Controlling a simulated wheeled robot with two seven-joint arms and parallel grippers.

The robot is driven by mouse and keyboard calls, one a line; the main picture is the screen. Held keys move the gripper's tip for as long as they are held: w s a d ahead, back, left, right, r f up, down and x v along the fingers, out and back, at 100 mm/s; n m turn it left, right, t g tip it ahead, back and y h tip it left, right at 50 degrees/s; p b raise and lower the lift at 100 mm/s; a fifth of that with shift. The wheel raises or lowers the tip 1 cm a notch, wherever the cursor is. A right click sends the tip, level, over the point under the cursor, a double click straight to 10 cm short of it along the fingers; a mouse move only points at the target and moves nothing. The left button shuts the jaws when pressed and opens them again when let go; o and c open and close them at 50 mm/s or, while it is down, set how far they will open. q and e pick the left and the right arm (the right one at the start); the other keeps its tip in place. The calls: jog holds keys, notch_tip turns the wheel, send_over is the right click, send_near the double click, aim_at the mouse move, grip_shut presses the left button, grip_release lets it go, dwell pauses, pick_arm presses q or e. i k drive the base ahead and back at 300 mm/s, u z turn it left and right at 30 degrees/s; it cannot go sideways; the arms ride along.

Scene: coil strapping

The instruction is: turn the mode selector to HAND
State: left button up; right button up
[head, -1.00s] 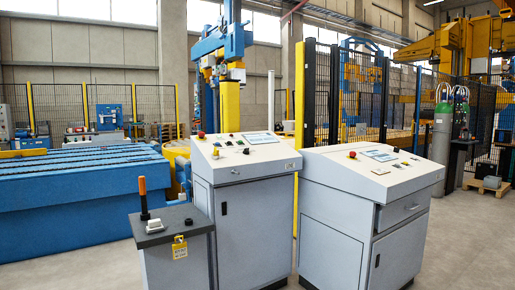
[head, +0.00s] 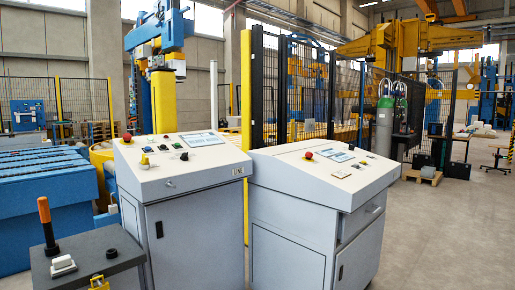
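Two grey control consoles stand ahead of me. The left console (head: 203,225) has a sloped white panel with a red emergency button (head: 127,137), a small screen (head: 202,139) and several small knobs and buttons, among them a dark knob (head: 184,156). The right console (head: 297,230) has a red button (head: 309,155), a screen (head: 338,156) and a few small controls. I cannot tell which control is the mode selector, and no labels are readable. Neither of my grippers is in view.
Black mesh fencing (head: 290,90) runs behind the consoles. Open floor (head: 440,235) lies to the right.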

aim_at(185, 157)
jog(key=z, duration=0.35)
jog(key=i, duration=1.3)
jog(key=u, duration=0.85)
jog(key=i, duration=1.1)
jog(key=u, duration=0.95)
